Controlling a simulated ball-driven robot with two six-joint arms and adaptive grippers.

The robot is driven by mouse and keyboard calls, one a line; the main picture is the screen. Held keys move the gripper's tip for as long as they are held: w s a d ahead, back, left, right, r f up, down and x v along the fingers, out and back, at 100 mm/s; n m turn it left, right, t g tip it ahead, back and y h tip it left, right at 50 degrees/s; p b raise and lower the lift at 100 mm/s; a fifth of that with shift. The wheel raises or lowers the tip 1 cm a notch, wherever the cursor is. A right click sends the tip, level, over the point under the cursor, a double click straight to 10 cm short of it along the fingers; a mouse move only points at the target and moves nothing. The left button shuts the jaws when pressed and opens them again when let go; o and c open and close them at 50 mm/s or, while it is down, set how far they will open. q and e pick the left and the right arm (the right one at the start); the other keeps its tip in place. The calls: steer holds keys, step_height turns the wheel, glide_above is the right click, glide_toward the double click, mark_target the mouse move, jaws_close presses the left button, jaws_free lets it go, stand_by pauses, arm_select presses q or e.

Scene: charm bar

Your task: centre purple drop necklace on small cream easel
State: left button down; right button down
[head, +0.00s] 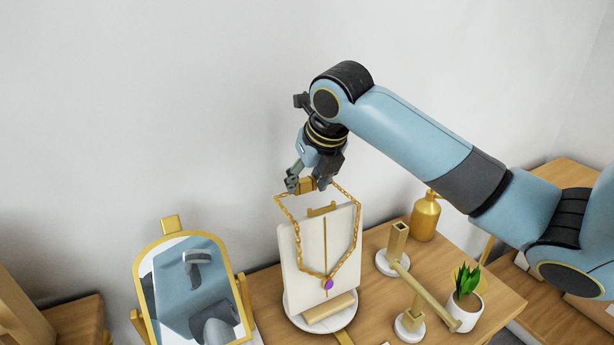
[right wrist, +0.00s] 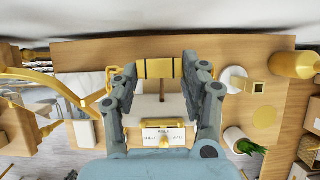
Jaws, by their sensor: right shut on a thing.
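The purple drop necklace is a gold chain (head: 288,215) with a small purple pendant (head: 328,284). Its chain hangs in a wide loop from a gold bar (head: 305,185), which also shows in the right wrist view (right wrist: 159,68). The small cream easel (head: 312,240) stands on a round white base on the table. The pendant hangs before the lower part of its board, slightly right of the middle; I cannot tell if it touches. My right gripper (head: 310,184) is shut on the necklace's gold bar, above the easel's top edge. My left gripper is not in view.
A gold-framed mirror (head: 141,290) stands left of the easel. Right of it is a gold bar stand (head: 425,282) on white bases, with a potted plant (head: 466,305) and a gold bottle (head: 425,217) nearby. The wall is behind the table.

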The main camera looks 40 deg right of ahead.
steer(key=shift+f, duration=0.1)
steer(key=c, duration=0.6)
jaws_free()
steer(key=shift+c, duration=0.2)
steer(key=shift+c, duration=1.3)
steer(key=shift+r, duration=3)
